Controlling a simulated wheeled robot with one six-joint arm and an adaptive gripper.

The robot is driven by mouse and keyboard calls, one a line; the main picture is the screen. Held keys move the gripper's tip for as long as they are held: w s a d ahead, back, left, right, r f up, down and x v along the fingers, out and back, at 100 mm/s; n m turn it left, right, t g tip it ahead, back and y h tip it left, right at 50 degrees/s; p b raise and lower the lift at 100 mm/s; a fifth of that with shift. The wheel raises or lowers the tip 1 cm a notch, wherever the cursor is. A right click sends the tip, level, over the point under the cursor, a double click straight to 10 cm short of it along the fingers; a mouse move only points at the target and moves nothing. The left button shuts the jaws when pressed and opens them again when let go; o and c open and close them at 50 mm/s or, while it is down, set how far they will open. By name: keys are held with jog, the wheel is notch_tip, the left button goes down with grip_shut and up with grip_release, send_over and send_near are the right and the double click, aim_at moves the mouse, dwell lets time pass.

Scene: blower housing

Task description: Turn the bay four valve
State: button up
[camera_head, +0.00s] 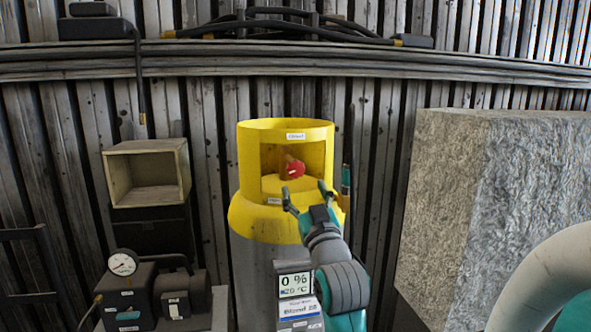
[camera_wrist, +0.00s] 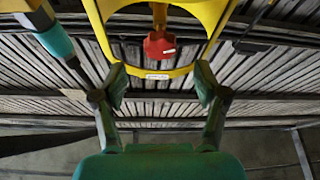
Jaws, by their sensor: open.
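A red valve knob (camera_head: 295,168) sits inside the opening of the yellow collar (camera_head: 286,133) of a gas cylinder (camera_head: 255,285) with a grey lower body. In the wrist view the red knob (camera_wrist: 159,46) shows at the top middle, on a brown stem, framed by the yellow collar (camera_wrist: 172,73). My gripper (camera_head: 308,194) is open and empty in front of the collar's opening, a little below the knob. In the wrist view its two fingers (camera_wrist: 160,90) stand apart, short of the knob and not touching it. Small labels on the collar are too small to read surely.
A small open wooden box (camera_head: 147,172) stands on a dark stand at left. A device with a round gauge (camera_head: 123,263) is below it. A display (camera_head: 294,284) reads 0 %. A large rough block (camera_head: 480,200) stands at right. Hoses lie on the ledge (camera_head: 290,46) above.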

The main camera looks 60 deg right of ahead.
aim_at(297, 173)
jog(key=x, duration=0.8)
jog(key=shift+w+d+r, duration=0.15)
jog(key=shift+w, duration=0.1)
jog(key=c, duration=1.2)
